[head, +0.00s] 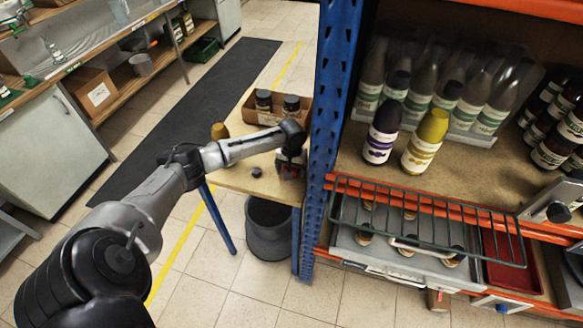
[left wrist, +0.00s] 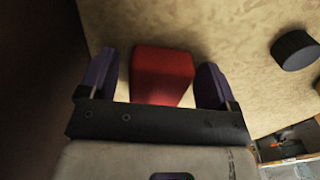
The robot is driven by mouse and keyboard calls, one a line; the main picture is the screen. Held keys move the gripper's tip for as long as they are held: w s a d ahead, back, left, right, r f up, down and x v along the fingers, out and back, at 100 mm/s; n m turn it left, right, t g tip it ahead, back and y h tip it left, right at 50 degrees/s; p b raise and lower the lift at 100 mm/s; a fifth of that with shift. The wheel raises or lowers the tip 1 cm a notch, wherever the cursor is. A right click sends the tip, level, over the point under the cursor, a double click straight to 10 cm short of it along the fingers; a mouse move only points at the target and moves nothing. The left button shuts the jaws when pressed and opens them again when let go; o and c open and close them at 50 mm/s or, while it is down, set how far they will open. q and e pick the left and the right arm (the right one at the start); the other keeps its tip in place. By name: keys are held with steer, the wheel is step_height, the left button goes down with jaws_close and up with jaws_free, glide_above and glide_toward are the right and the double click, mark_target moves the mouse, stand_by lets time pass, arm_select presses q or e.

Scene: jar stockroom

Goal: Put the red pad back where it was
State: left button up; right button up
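The red pad (left wrist: 162,76) shows in the left wrist view as a red block on the tan table top. My left gripper (left wrist: 154,80) has its two purple fingers on either side of the pad. A gap shows on the pad's left, and the right finger is very close to it; I cannot tell if they touch. In the head view my left gripper (head: 290,168) is low over the small wooden table (head: 232,178), beside the blue rack post, and mostly hides the pad. My right gripper is not in view.
A dark round lid (head: 256,172) lies left of the gripper. The blue post (head: 325,130) is close on the right. A grey bin (head: 268,235) stands below the table edge.

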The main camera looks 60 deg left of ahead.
arm_select(q)
steer(key=shift+r, duration=0.1)
steer(key=shift+r, duration=0.3)
step_height(320, 180, up, 12)
steer(key=shift+f+p, duration=0.2)
steer(key=shift+p, duration=0.1)
stand_by(0.7)
stand_by(0.7)
steer(key=shift+c, duration=0.5)
